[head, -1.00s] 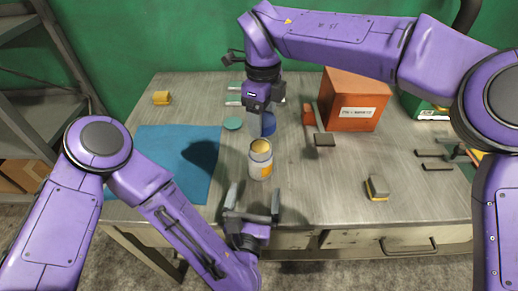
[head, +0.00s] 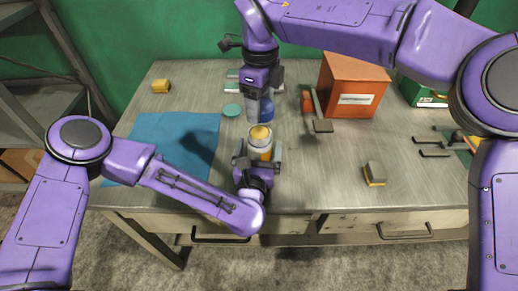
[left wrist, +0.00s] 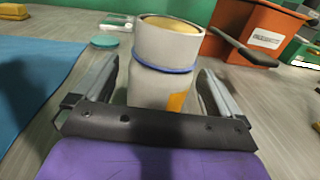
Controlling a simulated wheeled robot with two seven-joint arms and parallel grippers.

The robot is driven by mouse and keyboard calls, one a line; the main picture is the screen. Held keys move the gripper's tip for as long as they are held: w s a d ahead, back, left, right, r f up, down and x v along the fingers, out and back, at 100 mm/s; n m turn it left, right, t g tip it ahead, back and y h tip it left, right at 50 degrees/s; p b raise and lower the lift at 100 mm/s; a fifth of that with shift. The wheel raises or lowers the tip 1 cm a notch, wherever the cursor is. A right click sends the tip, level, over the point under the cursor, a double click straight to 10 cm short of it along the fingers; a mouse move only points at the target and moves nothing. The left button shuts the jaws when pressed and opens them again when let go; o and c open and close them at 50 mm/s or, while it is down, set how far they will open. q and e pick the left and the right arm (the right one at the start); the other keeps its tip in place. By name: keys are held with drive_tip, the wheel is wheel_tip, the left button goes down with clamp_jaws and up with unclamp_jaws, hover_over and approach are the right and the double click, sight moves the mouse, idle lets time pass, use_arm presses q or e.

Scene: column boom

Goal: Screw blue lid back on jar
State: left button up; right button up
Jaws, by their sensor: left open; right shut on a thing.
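The open jar (head: 261,153) stands upright on the bench, pale with an orange label patch and yellowish contents at its mouth. In the left wrist view the jar (left wrist: 160,85) fills the middle, with a thin blue band around it. My left gripper (head: 258,160) is open, its fingers on either side of the jar; in the left wrist view gaps show beside it. My right gripper (head: 259,105) points down just behind the jar and is shut on the blue lid (head: 267,113), held on edge and partly hidden by the fingers.
A teal disc (head: 232,110) lies left of the right gripper. A blue mat (head: 150,135) covers the bench's left part. An orange box (head: 352,85) and a hammer-like tool (head: 320,112) are behind right. A small block (head: 375,174) sits front right; bench around it is clear.

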sight(259, 132)
use_arm(q)
drive_tip(key=shift+w, duration=0.6)
drive_tip(key=c, duration=1.5)
use_arm(e)
drive_tip(key=shift+a+f, duration=0.1)
drive_tip(key=shift+f, duration=2.4)
drive_tip(key=shift+f, duration=0.1)
drive_tip(key=shift+f, duration=0.8)
drive_tip(key=shift+f, duration=0.55)
